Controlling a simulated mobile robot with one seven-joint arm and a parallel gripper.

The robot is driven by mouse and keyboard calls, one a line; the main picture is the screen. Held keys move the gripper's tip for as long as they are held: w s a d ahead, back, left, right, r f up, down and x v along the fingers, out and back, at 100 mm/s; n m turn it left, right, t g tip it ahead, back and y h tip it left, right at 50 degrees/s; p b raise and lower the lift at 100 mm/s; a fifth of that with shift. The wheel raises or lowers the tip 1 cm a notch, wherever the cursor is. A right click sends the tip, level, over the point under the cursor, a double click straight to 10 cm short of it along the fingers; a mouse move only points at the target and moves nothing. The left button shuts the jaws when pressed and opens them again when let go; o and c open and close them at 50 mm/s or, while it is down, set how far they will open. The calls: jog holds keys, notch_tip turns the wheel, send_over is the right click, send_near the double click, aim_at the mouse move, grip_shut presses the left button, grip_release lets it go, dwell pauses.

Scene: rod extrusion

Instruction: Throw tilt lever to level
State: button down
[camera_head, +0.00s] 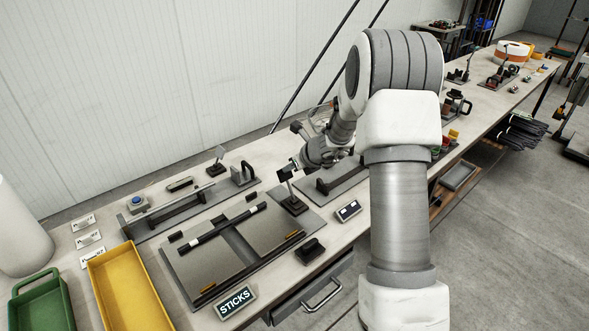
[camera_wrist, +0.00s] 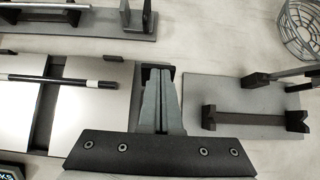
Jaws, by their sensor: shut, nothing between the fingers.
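A small lever (camera_head: 287,188) with a pale flat handle stands tilted on a dark square base, at the right end of the grey plate (camera_head: 215,287). I cannot read a label that marks it as the tilt lever. My gripper (camera_head: 293,165) is just above and beside its handle; contact cannot be told. In the wrist view my gripper's fingers (camera_wrist: 158,75) are together and empty. A dark block (camera_wrist: 146,70) shows behind the fingertips, and the fingers hide most of it. A black rod with white bands (camera_wrist: 60,80) lies across the grey plate.
Another small lever (camera_head: 217,161) stands farther back. A long dark cradle (camera_head: 175,215) is behind the plate, and a second cradle (camera_wrist: 250,118) is right of my fingers.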

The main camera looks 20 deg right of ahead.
jog(key=shift+w+a, duration=0.1)
jog(key=shift+w, duration=0.15)
jog(key=shift+a, duration=0.1)
dwell(0.4)
jog(key=shift+r, duration=0.15)
